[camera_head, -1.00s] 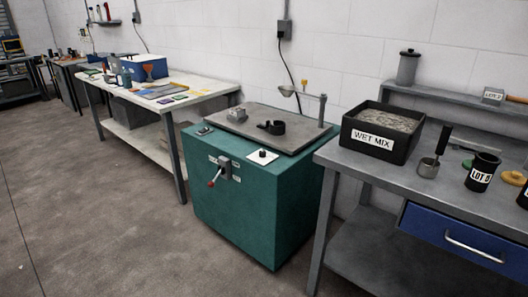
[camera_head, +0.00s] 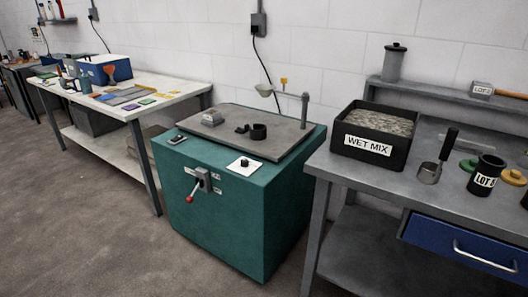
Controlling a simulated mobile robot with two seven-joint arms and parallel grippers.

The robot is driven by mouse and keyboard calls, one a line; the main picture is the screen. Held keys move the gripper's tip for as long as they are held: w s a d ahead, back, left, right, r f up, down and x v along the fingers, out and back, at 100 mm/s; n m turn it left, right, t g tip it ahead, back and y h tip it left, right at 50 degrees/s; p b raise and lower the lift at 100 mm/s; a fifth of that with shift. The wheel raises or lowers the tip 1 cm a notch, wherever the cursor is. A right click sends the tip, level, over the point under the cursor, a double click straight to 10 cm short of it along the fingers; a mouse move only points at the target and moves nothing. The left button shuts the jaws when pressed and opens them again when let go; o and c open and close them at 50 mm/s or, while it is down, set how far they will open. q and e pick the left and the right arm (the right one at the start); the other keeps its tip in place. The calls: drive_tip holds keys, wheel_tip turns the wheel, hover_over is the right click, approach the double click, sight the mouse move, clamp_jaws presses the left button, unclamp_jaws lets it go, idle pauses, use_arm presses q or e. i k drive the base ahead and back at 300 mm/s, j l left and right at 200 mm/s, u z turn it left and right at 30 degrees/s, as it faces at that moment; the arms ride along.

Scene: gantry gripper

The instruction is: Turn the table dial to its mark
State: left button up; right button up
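The dial (camera_head: 245,162) is a small black knob on a white plate (camera_head: 236,167). The plate lies on the front of the top of a green cabinet (camera_head: 226,223). The mark and the dial's pointer are too small to read. A lever with a red end (camera_head: 190,199) sits on the cabinet's front face, with small labels beside it. Neither of my grippers is in view.
A grey plate (camera_head: 215,127) with a black ring (camera_head: 258,132) covers the cabinet's top behind the dial. A metal bench with a WET MIX bin (camera_head: 368,146) stands close on the right. A white table (camera_head: 170,92) stands left. Open floor lies front left.

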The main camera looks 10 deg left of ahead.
sight(244, 163)
drive_tip(key=i+j+z, duration=0.15)
drive_tip(key=i+j, duration=0.15)
drive_tip(key=i+j+z, duration=0.15)
drive_tip(key=j, duration=0.4)
drive_tip(key=i+j, duration=0.2)
drive_tip(key=j, duration=0.15)
drive_tip(key=i+j, duration=0.25)
drive_tip(key=i+j+z, duration=0.1)
drive_tip(key=j, duration=0.35)
drive_tip(key=i+j, duration=0.5)
drive_tip(key=j, duration=0.25)
